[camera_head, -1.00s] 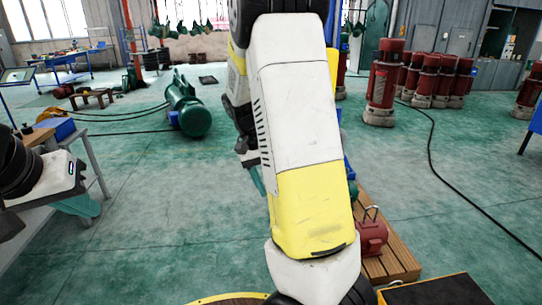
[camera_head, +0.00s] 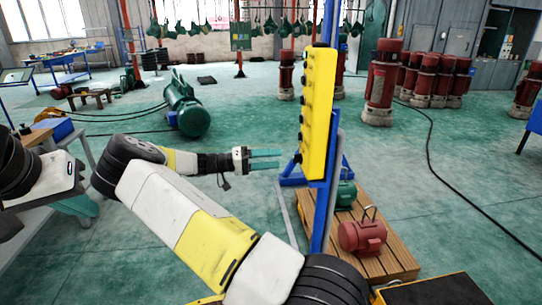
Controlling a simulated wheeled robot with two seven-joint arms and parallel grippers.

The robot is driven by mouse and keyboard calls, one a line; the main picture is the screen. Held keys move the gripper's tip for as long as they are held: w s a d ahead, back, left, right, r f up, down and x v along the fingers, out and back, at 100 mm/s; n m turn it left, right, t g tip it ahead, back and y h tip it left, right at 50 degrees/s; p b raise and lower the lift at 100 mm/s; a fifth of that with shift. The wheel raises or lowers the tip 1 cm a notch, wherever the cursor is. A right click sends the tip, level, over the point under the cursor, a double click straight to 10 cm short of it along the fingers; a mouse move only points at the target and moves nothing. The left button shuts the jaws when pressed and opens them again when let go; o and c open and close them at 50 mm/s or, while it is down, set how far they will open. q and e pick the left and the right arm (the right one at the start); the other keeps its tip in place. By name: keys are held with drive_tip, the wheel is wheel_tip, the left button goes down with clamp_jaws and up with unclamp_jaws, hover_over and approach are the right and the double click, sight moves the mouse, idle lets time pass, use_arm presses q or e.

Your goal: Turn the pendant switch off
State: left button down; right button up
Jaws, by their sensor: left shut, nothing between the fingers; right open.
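The yellow pendant switch (camera_head: 320,115) hangs upright on a blue post (camera_head: 327,200), with several dark buttons along its left-hand narrow side. My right gripper (camera_head: 268,159) is just left of the pendant's lower part, its two teal fingers parted and pointing right at it. Nothing is between the fingers, and a small gap seems to show between the fingertips and the pendant. My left gripper (camera_head: 78,205) is at the left edge, its teal fingers together, far from the pendant. Which button is the off switch cannot be told.
A wooden pallet (camera_head: 390,262) with a red motor (camera_head: 362,236) and a green motor (camera_head: 345,194) stands right of the post's foot. Red cylinders (camera_head: 381,85) stand behind right. A green cylinder (camera_head: 187,108) lies behind left. The floor between is mostly clear.

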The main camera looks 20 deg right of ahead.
sight(297, 159)
drive_tip(key=x, duration=0.6)
drive_tip(key=shift+d, duration=0.1)
drive_tip(key=shift+c, duration=0.4)
clamp_jaws()
drive_tip(key=shift+n, duration=0.4)
drive_tip(key=n, duration=1.1)
drive_tip(key=shift+s+f, duration=0.1)
drive_tip(key=shift+f, duration=0.2)
